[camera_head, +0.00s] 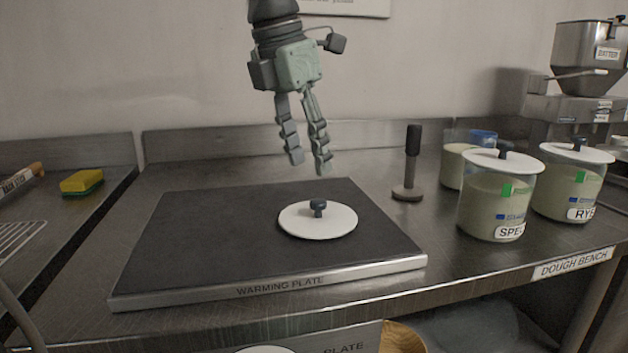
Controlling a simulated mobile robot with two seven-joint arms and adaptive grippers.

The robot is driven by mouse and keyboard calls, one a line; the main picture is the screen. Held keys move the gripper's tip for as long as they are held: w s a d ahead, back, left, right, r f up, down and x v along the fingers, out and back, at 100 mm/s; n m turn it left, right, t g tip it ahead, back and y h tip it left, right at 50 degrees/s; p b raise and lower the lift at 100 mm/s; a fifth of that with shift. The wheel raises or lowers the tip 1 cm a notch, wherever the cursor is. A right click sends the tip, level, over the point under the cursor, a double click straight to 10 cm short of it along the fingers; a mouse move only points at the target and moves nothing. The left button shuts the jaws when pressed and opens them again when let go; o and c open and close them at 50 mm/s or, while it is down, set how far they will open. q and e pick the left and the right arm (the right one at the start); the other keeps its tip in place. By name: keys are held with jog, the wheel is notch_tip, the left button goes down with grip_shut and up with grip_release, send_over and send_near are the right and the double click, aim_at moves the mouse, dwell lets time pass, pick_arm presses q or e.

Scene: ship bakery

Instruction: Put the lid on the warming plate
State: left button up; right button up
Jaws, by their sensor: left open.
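A round white lid (300,226) with a dark blue knob (318,208) lies flat on the right half of the warming plate (190,245), a dark slab with a metal front edge. My left gripper (308,168) hangs above the back edge of the plate, fingers pointing down. Its fingers are apart with nothing between them, and it is clear of the lid's knob. My right gripper is not in view.
Containers marked SPE (490,208) and RYE (568,190), with white lids, stand on the right. A dark upright tool (412,160) stands behind the plate's right side. A yellow sponge (82,182) lies at the left. A hopper machine (588,75) stands at the back right.

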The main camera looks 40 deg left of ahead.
pick_arm(q)
jog(key=shift+v, duration=2.4)
